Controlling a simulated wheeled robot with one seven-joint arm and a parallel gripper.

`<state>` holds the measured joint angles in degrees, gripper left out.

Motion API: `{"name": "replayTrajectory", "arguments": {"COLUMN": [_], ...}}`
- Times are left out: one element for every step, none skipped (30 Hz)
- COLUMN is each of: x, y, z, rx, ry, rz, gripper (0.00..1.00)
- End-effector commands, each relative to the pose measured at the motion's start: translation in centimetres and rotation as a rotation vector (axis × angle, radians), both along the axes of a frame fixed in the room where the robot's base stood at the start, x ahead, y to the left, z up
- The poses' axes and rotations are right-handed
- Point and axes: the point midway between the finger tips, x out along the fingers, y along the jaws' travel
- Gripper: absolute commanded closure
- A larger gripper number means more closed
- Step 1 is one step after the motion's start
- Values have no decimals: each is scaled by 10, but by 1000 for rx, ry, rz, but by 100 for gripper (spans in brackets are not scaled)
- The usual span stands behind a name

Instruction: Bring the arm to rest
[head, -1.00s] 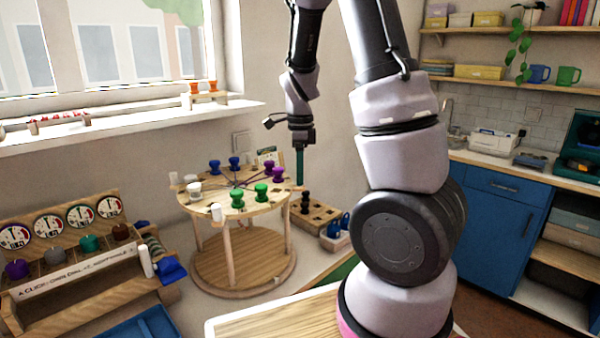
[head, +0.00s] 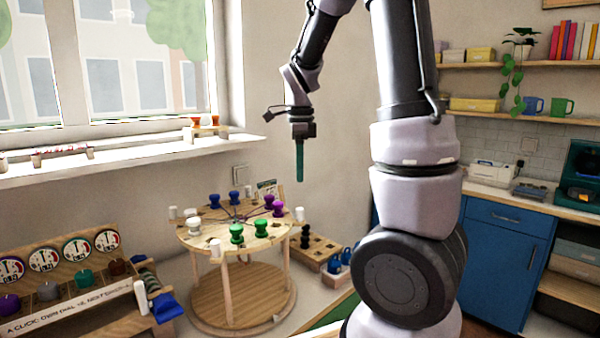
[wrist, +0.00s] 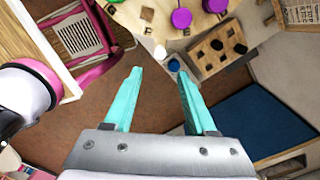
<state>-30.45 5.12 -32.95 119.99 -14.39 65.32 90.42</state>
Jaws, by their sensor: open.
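My gripper (head: 300,162) hangs in the air above the back right of the round bead table (head: 237,245), pointing down. It also shows in the wrist view (wrist: 158,88), with its two teal fingers apart and nothing between them. The round table carries green spools (head: 237,232), purple spools (head: 278,208), blue spools (head: 214,201) and a white spool (head: 193,226). My gripper is apart from all of them. My arm is raised, bent over at the top.
A wooden block with holes (head: 318,250) stands right of the round table. A rack with dials (head: 75,262) is at the left. A window sill (head: 110,160) runs behind. A blue cabinet (head: 505,255) and shelves stand at the right. The air around my gripper is clear.

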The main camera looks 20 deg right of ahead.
Motion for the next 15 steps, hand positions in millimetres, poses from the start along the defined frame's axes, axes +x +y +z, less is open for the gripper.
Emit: {"name": "replayTrajectory", "arguments": {"x": [0, 0, 0, 0, 0, 0, -1, -1, -3, -6, -8, -14, -18, -23, -31], "y": [0, 0, 0, 0, 0, 0, 0, 0, 0, 1, 1, 2, 3, 4, 6], "z": [0, 0, 0, 0, 0, 0, 1, 2, 4, 7, 10, 16, 21, 26, 34], "rx": [0, 0, 0, 0, 0, 1, 3, 7, 16, 25, 36, 53, 66, 79, 93], "ry": [0, 0, 0, 0, 0, 0, -2, -6, -14, -23, -36, -55, -75, -98, -132], "rz": [0, 0, 0, 0, 0, 1, 6, 15, 34, 57, 86, 137, 182, 235, 310], "gripper": [44, 44, 44, 44, 44, 44, 44, 44, 44, 44, 44, 44, 44, 44, 44]}}
